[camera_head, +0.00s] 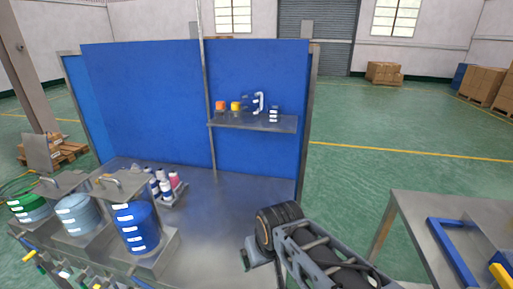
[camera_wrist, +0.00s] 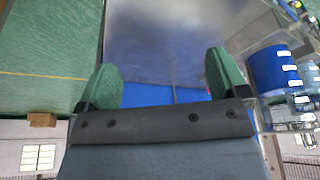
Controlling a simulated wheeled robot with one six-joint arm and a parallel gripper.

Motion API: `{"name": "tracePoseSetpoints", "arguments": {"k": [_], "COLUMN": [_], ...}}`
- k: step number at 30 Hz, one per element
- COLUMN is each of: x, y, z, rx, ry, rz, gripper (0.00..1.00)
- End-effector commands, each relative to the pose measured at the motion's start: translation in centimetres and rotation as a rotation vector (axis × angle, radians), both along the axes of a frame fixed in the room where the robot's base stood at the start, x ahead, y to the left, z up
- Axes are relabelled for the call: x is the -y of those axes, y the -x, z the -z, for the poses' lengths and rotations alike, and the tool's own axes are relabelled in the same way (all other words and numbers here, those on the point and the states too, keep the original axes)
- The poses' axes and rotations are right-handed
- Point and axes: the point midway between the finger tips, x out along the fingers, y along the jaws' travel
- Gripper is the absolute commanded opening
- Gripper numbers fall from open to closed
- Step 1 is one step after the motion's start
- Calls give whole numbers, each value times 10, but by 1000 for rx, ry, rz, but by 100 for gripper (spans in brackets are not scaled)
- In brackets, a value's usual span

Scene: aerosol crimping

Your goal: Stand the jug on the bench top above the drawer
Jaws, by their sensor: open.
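The drawer cannot be made out. My gripper (camera_wrist: 164,82) is open with nothing between its green-padded fingers. In the head view my arm's end is over the right front of the bench, well below and in front of the shelf. The jug cannot be made out in the wrist view.
Orange-capped (camera_head: 220,106) and yellow-capped (camera_head: 236,107) containers and a small white-labelled bottle (camera_head: 273,114) share the shelf. Several small bottles (camera_head: 165,186) stand on the bench's left. Large drums, including a blue one (camera_head: 136,228), line the front left. Another table (camera_head: 430,207) stands right.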

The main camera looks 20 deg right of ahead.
Motion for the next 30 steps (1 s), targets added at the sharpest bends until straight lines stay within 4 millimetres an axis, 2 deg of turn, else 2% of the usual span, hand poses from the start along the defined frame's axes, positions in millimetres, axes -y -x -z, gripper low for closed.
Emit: {"name": "tracePoseSetpoints", "arguments": {"k": [5, 8, 14, 18, 21, 25, 27, 30], "x": [18, 43, 119, 170, 189, 190, 183, 174], "y": [-13, -48, -170, -261, -311, -354, -367, -375], "z": [8, 3, -18, -45, -71, -111, -136, -167], "rx": [-103, -107, 150, 445, 659, 901, 1011, 1133], "ry": [2, 39, 156, 211, 215, 182, 156, 117], "rz": [64, 105, 203, 226, 205, 144, 105, 59], "gripper": [92, 92, 92, 92, 92, 92, 92, 92]}}
